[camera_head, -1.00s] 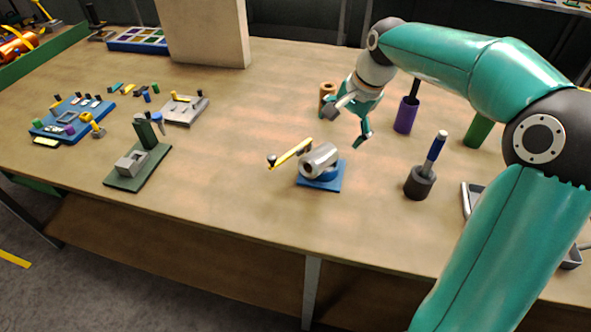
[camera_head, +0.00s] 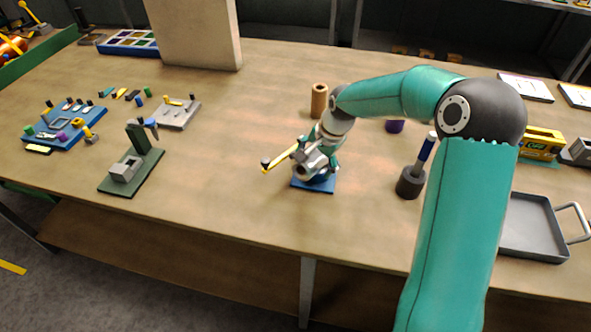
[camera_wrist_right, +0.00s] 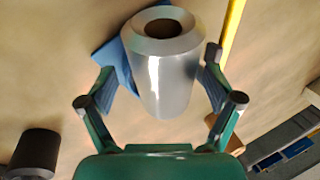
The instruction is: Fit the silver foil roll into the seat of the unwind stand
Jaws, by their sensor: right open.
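The silver foil roll (camera_head: 309,165) lies tilted over a small blue base (camera_head: 314,187), with a yellow bar (camera_head: 281,156) beside it. I take the blue base for the unwind stand; its seat is hidden under the roll. In the right wrist view the roll (camera_wrist_right: 165,75) shows its hollow end, and part of the blue base (camera_wrist_right: 116,58) shows behind it. My right gripper (camera_wrist_right: 160,85) is open, with a finger on each side of the roll and visible gaps between. In the head view this gripper (camera_head: 318,150) partly covers the roll. My left gripper is not in view.
A brown cylinder (camera_head: 319,100) stands behind my right gripper. A dark holder with a blue-handled tool (camera_head: 411,183) stands to the right, and a grey tray (camera_head: 530,230) farther right. A green fixture (camera_head: 131,172) stands left.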

